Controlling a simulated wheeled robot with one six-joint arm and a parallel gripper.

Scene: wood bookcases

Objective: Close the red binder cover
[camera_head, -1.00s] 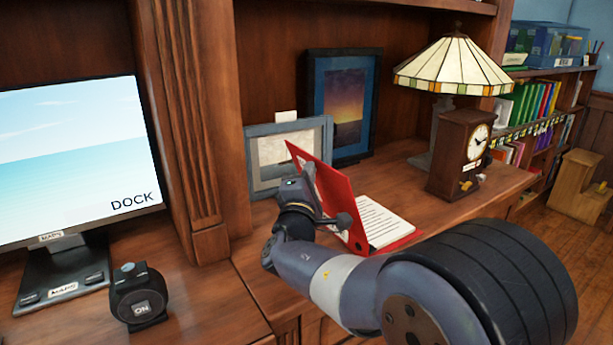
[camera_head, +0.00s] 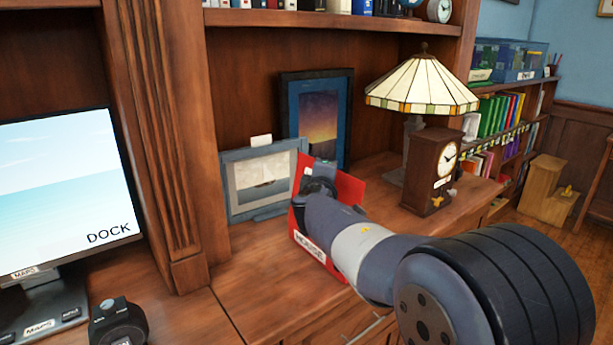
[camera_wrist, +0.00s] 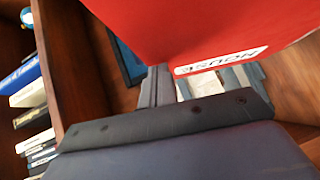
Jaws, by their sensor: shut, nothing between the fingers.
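The red binder (camera_head: 356,190) is on the desk in the head view, partly hidden behind my arm. Its red cover stands raised, with a white label near its lower edge. No pages show now, and the cover's exact angle is hard to tell. My gripper (camera_head: 322,172) is at the near face of the cover, shut and holding nothing. Its fingertips are hard to make out, and I cannot tell whether they touch the cover. In the wrist view the red cover (camera_wrist: 200,25) fills the upper part, close to the gripper body, with its label near the lower edge.
A grey picture frame (camera_head: 225,185) stands just behind the binder at left, with a darker frame (camera_head: 289,110) behind it. A clock (camera_head: 430,175) and a lamp (camera_head: 420,85) stand at right. Bare desk (camera_head: 260,285) lies in front at left.

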